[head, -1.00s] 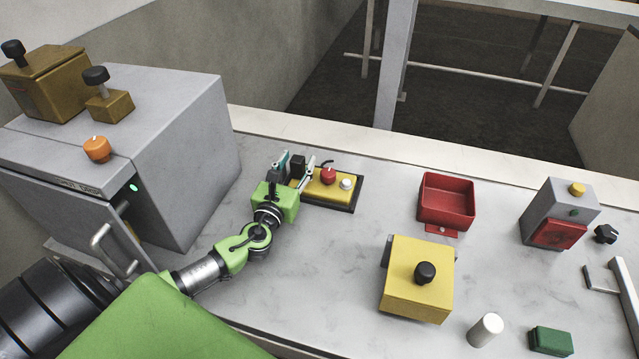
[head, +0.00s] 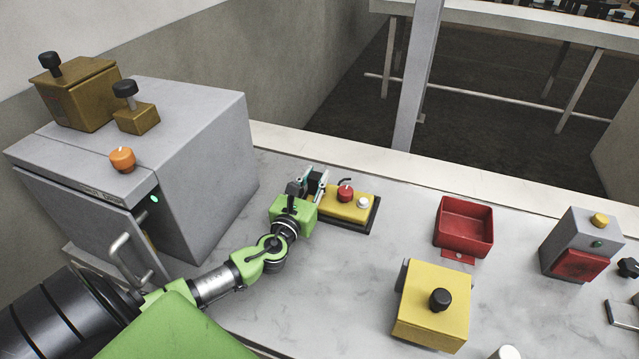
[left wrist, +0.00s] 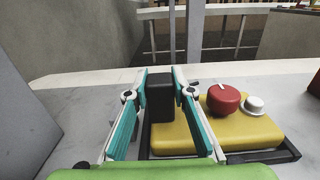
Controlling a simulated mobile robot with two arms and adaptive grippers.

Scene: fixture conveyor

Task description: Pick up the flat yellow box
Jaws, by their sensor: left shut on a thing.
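The flat yellow box (head: 350,210) has a red knob, a white button and a black upright block (head: 315,180) at its left end. It sits in a low black tray (head: 374,218) on the counter. My left gripper (head: 312,183) is at the box's left end, shut on the black block. In the left wrist view, my left gripper's teal-lined fingers (left wrist: 160,105) stand on either side of the black block (left wrist: 161,100), and the yellow box (left wrist: 230,130) extends to the right. I see no clear gap under the box. My right gripper is not in view.
A grey cabinet (head: 205,130) with a partly open door stands at left. To the right are a red bin (head: 464,228), a taller yellow box (head: 425,320) with a black knob, and a grey device (head: 570,240). Counter between them is clear.

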